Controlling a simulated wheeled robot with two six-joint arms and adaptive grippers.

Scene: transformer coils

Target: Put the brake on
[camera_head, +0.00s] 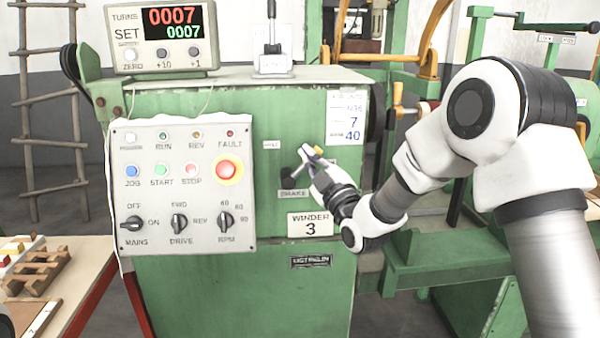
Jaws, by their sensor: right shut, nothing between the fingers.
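The brake control is on the front of the green winder cabinet (310,275), just above the "BRAKE" label (292,194). A dark part of the brake (288,173) shows beside my fingers; the rest is partly hidden, so its position is hard to read. My right gripper (306,160) reaches in from the right, its fingers shut and empty at the brake. I cannot tell whether they touch it. A small yellow bit (318,150) shows by the fingertips. My left gripper is not in view.
Left of the brake is a grey control panel (183,215) with lamps, buttons, a red stop button (229,169) and rotary switches. A counter (162,36) reading 0007 over 0007 stands on top. A wooden table (75,278) is at the lower left.

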